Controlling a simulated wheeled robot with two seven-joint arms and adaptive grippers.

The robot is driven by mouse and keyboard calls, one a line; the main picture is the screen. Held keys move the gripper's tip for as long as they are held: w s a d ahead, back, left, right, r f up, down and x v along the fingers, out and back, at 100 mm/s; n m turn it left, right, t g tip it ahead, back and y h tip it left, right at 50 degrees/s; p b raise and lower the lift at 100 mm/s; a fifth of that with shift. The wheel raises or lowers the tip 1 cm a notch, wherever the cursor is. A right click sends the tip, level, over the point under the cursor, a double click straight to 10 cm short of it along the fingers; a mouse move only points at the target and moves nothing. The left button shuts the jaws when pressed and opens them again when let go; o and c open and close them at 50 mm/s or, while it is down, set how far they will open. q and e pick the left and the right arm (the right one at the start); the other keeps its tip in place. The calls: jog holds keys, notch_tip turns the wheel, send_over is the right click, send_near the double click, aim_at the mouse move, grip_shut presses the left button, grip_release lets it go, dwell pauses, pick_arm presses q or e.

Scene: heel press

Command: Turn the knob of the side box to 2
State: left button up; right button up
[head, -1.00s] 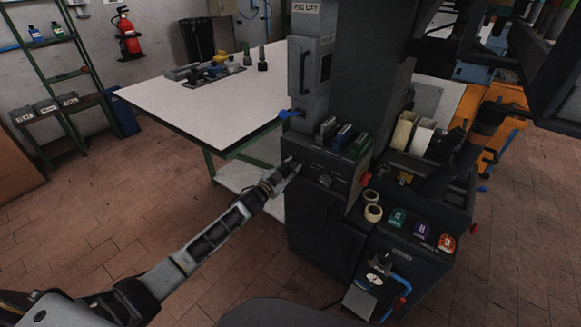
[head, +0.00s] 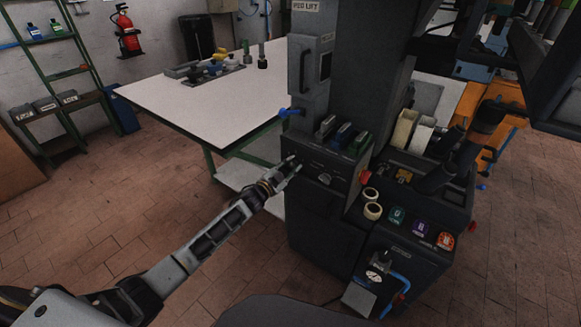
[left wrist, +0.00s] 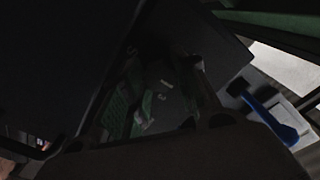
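The dark side box (head: 335,168) stands on the front of the press column in the head view. A small pale round mark, perhaps its dial or knob (head: 325,179), shows on its front face; any number there is too small to read. My left gripper (head: 293,165) is at the left end of that face, close to it; contact cannot be told. In the dark left wrist view, its two fingers (left wrist: 168,100) stand apart, with small pale marks on a dark surface between them. No knob is clearly visible between the fingers. My right gripper does not show.
A red button (head: 365,177) is at the box's right. A white table (head: 190,105) stands behind.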

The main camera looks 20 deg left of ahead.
pick_arm(q)
jog(key=o, duration=0.4)
jog(key=shift+c, duration=0.2)
jog(key=shift+s+a, duration=0.1)
jog(key=shift+s, duration=0.15)
jog(key=v, duration=1.1)
jog(key=shift+s, duration=0.25)
dwell(0.8)
